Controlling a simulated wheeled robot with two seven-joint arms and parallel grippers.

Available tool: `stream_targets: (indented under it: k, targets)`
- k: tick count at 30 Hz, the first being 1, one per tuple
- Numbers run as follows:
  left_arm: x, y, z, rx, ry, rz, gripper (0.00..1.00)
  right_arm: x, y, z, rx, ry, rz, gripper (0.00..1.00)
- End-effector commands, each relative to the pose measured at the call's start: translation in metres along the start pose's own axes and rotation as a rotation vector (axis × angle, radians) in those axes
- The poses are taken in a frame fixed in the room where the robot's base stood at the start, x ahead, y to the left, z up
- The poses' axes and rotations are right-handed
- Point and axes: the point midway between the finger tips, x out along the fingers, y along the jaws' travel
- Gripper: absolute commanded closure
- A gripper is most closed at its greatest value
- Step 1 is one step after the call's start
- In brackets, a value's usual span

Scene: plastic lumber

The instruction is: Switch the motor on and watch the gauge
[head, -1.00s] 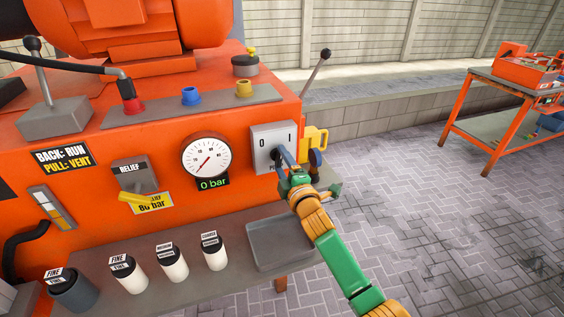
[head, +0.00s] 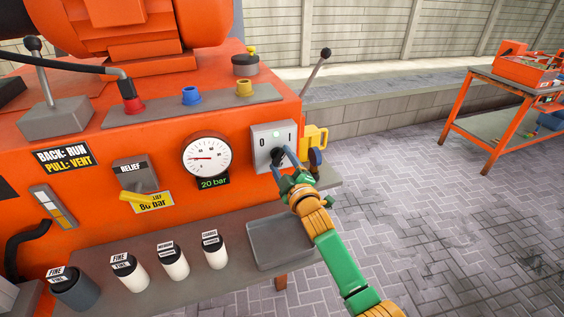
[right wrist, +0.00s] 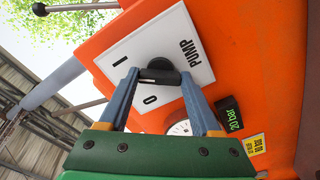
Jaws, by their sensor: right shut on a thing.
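The display also shows in the right wrist view (right wrist: 229,118). My left gripper is not in view.
A grey tray (head: 279,244) and several labelled canisters (head: 172,261) stand on the ledge below. The yellow relief lever (head: 152,200) is left of the gauge. A lever (head: 319,72) rises behind the switch box. Paved floor at the right is clear up to an orange bench (head: 510,120).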

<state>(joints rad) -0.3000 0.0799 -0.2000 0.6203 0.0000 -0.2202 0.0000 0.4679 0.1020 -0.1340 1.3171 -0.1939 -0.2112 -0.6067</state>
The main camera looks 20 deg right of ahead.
Motion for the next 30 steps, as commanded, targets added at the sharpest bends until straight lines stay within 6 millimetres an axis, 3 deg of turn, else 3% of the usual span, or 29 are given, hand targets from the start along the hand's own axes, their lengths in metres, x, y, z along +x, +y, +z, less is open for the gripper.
stream_targets:
  k: [9,10,13,23,30]
  targets:
    - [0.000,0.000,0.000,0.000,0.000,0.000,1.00,0.000,0.000,0.000,0.005,0.000,0.000,0.91]
    - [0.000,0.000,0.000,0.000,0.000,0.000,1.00,0.000,0.000,0.000,0.005,0.000,0.000,0.30]
    - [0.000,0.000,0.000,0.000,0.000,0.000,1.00,0.000,0.000,0.000,0.005,0.000,0.000,0.05]
    - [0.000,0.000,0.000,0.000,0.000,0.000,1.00,-0.003,-0.001,0.000,0.003,-0.001,-0.001,0.05]
    - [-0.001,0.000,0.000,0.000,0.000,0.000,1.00,-0.040,-0.001,0.001,0.003,0.000,-0.002,0.05]
